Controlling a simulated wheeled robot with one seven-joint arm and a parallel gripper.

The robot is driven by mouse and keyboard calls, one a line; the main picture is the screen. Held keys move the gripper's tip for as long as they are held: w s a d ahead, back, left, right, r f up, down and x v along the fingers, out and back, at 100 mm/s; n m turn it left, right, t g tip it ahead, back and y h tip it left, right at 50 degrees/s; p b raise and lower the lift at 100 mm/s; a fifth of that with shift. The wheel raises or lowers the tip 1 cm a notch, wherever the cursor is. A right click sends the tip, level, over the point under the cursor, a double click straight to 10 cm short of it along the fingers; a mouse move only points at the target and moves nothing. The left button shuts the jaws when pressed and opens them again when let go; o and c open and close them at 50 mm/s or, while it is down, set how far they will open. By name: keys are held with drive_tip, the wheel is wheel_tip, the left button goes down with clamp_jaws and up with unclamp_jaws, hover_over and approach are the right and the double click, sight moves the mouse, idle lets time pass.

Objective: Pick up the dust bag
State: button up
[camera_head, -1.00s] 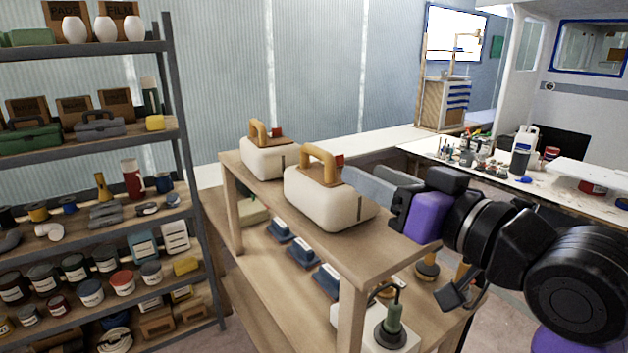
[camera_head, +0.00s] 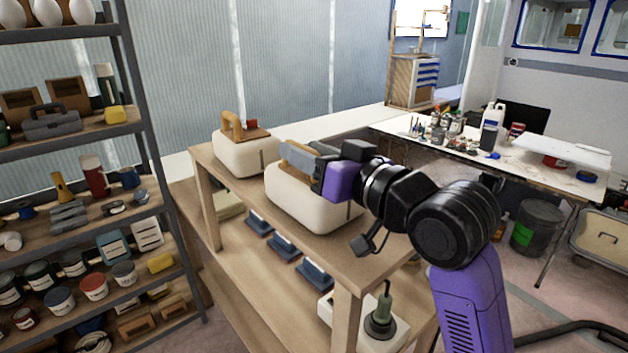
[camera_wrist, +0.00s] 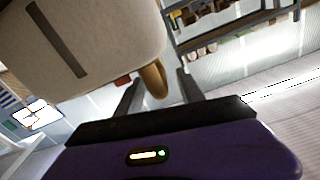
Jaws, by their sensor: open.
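Two cream, rounded dust bags with tan handles stand on the wooden bench top. The farther one (camera_head: 243,153) has its handle in full view. In the wrist view, a cream bag with a dark stripe (camera_wrist: 95,40) fills the upper left. Its tan handle (camera_wrist: 153,80) appears between the two fingers (camera_wrist: 160,92). I cannot tell whether the fingers touch it.
The wooden bench (camera_head: 345,250) has a lower shelf with several blue blocks and a green-handled tool (camera_head: 383,315). A loaded metal rack (camera_head: 135,95) stands at left. A cluttered white table (camera_head: 480,158) is behind at right, with a dark bin (camera_head: 537,225) near it.

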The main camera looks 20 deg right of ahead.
drive_tip(key=shift+w+a, duration=0.15)
drive_tip(key=shift+w, duration=0.15)
drive_tip(key=shift+c, duration=0.4)
clamp_jaws()
drive_tip(key=shift+f, duration=0.1)
idle(0.8)
